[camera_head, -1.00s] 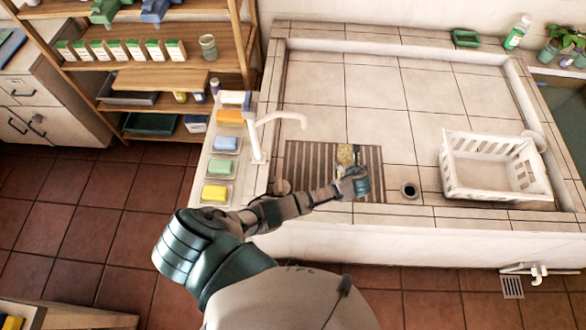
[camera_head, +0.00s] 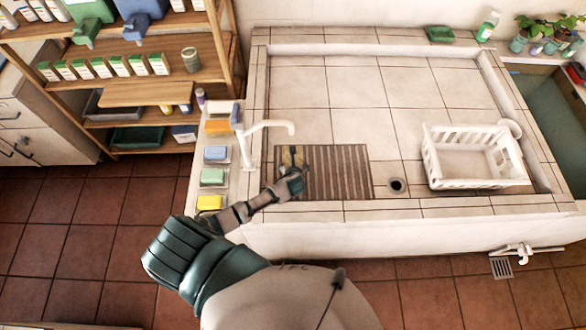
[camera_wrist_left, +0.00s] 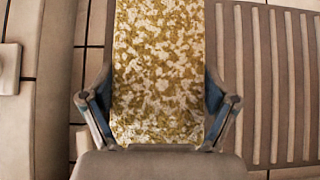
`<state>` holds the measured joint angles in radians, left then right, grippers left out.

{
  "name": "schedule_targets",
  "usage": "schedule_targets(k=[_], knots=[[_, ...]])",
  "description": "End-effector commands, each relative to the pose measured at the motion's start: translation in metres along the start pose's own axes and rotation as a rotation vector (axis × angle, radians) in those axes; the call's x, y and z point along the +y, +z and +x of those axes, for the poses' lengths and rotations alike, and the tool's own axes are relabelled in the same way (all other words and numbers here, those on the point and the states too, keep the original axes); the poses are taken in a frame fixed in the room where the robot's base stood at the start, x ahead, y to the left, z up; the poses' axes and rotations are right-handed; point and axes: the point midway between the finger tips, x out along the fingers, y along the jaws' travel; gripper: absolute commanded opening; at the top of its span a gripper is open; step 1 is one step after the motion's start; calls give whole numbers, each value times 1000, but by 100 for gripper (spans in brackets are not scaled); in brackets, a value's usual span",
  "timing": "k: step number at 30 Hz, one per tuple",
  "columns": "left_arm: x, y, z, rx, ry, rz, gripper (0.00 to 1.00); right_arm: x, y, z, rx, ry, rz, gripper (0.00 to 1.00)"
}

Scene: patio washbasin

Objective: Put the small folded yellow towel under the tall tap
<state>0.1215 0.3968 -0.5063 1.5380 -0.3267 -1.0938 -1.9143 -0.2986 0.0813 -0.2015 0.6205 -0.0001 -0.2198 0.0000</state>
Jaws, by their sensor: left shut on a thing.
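The small folded towel (camera_head: 291,155), mottled yellow and white, is held in my left gripper (camera_head: 291,176). In the left wrist view the towel (camera_wrist_left: 160,70) lies between the two fingers (camera_wrist_left: 158,105), which are shut on it. The tall white tap (camera_head: 246,150) stands at the basin's left side, its spout reaching right. In the head view the towel is just below the spout's end in the picture, over the left end of the slatted rack (camera_head: 340,172). I cannot tell whether the towel touches the rack. My right gripper is not in view.
A white basket (camera_head: 470,184) stands in the basin at the right, with a drain hole (camera_head: 397,186) left of it. Several soaps, such as the yellow one (camera_head: 209,202), line the left ledge. The basin floor (camera_head: 360,95) behind the rack is clear.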

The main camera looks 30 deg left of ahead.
Motion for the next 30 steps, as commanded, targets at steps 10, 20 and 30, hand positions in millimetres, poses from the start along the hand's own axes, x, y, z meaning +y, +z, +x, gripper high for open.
schedule_targets(k=[10,20,30], knots=[[3,-25,26,1,-1,0,37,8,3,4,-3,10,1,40],[2,-25,25,2,1,1,100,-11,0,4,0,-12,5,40],[1,-24,13,0,-2,1,100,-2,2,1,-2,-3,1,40]])
